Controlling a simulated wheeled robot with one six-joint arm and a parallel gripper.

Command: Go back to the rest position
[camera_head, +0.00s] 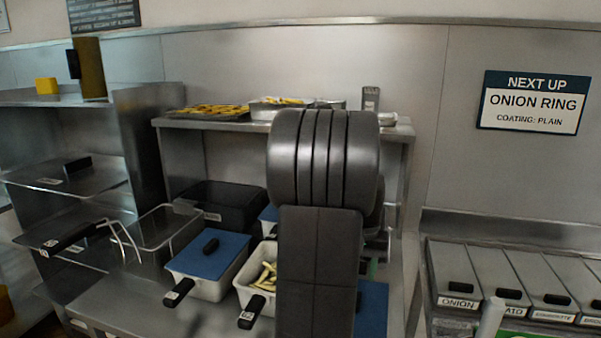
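My own dark grey arm stands upright in the middle of the head view, with a thick ribbed joint at its top. My gripper does not show, so whether it holds anything cannot be seen. The arm hides part of the counter and the lower shelf behind it.
Left of my arm are a wire basket (160,238), a blue-lidded container (208,254) and an open container with pale strips (263,275). A shelf (225,125) with trays is behind. Labelled lidded bins (455,275) are at right. A sign (533,103) reads "ONION RING".

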